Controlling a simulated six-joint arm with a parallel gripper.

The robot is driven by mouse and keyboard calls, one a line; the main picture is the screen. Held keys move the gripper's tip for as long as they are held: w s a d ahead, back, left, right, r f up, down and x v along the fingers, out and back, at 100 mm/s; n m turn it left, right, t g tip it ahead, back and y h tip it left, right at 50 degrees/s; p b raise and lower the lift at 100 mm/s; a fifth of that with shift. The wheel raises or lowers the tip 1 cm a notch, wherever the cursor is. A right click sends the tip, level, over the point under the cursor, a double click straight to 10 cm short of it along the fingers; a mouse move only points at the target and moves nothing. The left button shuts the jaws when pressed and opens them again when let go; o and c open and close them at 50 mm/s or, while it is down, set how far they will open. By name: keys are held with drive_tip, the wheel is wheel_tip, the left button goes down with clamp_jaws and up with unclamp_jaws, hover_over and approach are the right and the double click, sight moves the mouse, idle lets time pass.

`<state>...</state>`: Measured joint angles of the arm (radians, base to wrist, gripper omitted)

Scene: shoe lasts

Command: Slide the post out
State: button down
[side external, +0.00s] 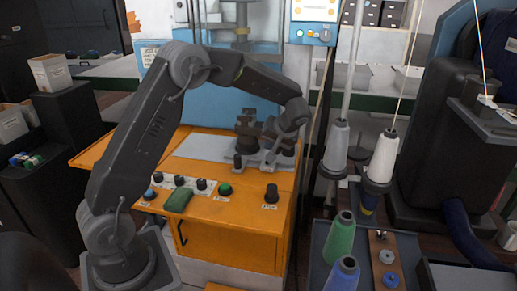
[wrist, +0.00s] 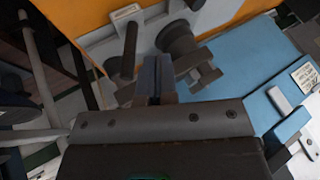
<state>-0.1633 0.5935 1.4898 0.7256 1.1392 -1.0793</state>
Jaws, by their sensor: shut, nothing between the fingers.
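My gripper (wrist: 157,68) is shut and empty, its two fingers together in the wrist view. A slim dark post (wrist: 130,52) stands just left of the fingertips on a light grey plate; I cannot tell whether they touch. A thicker dark cylinder with a stepped fitting (wrist: 180,42) lies right of the fingers, apart from them. In the side view the dark fixture (side external: 250,127) sits on the orange machine's top at its right end. My wrist is over the right side of this fixture, and the fingertips are hard to make out among the dark parts.
The orange machine (side external: 228,252) has several knobs, a green button (side external: 225,189) and a green pad (side external: 178,200) along its front. A blue panel (wrist: 262,105) lies right of my gripper in the wrist view. Thread cones (side external: 340,238) stand to the right. The grey plate's left part is clear.

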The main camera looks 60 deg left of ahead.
drive_tip(key=x, duration=0.8)
drive_tip(key=shift+s+a+f, duration=0.1)
drive_tip(key=shift+f, duration=0.05)
drive_tip(key=shift+s+a+f, duration=0.25)
drive_tip(key=shift+s+a, duration=0.75)
drive_tip(key=shift+a, duration=0.25)
drive_tip(key=shift+s+a, duration=0.35)
drive_tip(key=shift+s, duration=0.05)
drive_tip(key=s+a, duration=1.3)
drive_tip(key=shift+s+a, duration=0.2)
